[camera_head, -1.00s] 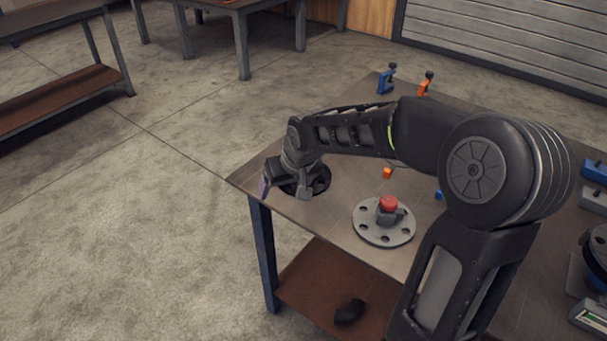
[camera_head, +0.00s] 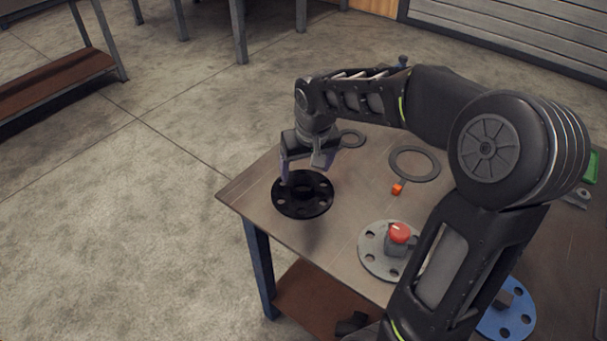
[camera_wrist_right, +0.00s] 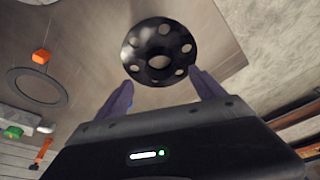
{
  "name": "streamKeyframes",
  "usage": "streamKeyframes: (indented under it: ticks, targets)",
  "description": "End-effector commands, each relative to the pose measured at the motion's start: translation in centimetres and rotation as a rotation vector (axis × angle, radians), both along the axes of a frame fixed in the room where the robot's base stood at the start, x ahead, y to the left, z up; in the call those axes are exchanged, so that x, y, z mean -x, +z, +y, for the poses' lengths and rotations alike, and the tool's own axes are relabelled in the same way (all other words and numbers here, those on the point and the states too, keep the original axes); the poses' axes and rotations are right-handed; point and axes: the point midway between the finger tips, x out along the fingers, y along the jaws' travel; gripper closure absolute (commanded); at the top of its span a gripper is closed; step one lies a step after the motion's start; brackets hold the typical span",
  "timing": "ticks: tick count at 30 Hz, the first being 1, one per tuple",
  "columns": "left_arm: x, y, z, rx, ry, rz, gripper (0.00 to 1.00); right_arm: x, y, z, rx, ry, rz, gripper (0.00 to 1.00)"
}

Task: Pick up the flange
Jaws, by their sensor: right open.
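A black round flange (camera_head: 302,203) with several bolt holes and a centre bore lies flat near the left corner of the table. It also shows in the right wrist view (camera_wrist_right: 159,70), ahead of the fingertips. My right gripper (camera_head: 303,174) is open and empty, above the flange's far side. In the right wrist view its two fingers (camera_wrist_right: 160,90) stand apart, with the flange between and beyond them. I cannot tell how large the gap to the flange is. A grey flange (camera_head: 374,258) with a red-topped piece (camera_head: 399,232) on it lies nearer. My left gripper is not in view.
A blue flange (camera_head: 508,322) lies at the near right, partly behind my right arm. Two flat grey rings (camera_head: 415,150) (camera_head: 352,132) and an orange block (camera_head: 398,188) lie farther back on the table (camera_head: 330,235). Free tabletop lies around the black flange.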

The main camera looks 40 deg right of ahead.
Motion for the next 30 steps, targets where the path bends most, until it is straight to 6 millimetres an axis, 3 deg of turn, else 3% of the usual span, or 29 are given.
streamKeyframes:
  ticks: [11, 19, 30]
  targets:
    - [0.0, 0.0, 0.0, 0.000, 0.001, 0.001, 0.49, 0.0, -0.1, 0.0, 0.000, 0.000, 0.000, 0.21]
    - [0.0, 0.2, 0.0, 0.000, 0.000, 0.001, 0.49, -0.6, -2.3, -0.1, -0.001, 0.000, 0.002, 0.21]
    - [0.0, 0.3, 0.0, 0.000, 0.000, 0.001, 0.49, -0.7, -2.8, -0.2, 0.000, 0.000, 0.001, 0.21]
